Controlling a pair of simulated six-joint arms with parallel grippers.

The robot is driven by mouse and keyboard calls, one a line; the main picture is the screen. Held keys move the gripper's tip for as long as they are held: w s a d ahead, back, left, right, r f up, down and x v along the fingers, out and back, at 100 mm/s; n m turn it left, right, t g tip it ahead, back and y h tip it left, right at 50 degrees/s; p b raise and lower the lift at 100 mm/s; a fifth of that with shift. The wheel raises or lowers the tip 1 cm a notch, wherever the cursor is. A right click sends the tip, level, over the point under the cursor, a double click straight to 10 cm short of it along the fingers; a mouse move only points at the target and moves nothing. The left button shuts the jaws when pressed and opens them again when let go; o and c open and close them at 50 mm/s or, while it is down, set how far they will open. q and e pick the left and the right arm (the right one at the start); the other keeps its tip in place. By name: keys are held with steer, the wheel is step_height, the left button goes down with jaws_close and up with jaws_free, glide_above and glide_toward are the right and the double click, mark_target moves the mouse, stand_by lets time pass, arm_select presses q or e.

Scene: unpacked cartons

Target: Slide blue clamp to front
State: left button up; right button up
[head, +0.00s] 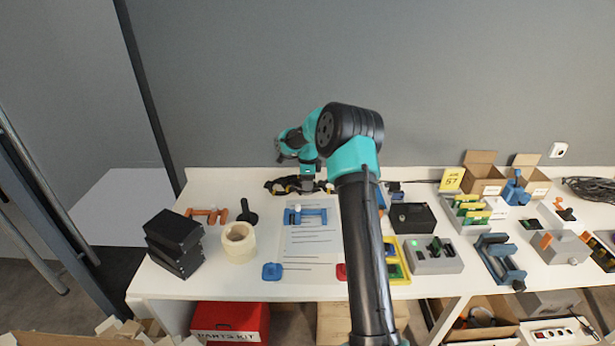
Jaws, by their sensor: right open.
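A blue clamp (305,217) lies on a white printed sheet (309,245) in the middle of the table. My right arm reaches in from the bottom and bends over at the back. My right gripper (307,187) points down just behind the blue clamp, open; its fingertips are small, and I cannot tell whether they touch anything. A second, larger blue clamp (499,258) lies at the right of the table. My left gripper is out of view.
An orange clamp (207,214), tape roll (239,243) and black boxes (174,243) stand at the left. A blue square piece (272,272) lies near the front edge. A grey device (432,256) and cartons (483,177) are right. My forearm hides some table.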

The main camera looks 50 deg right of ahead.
mark_target(308, 211)
step_height(308, 211, down, 14)
steer(key=shift+f, duration=0.25)
stand_by(0.3)
jaws_close()
stand_by(0.4)
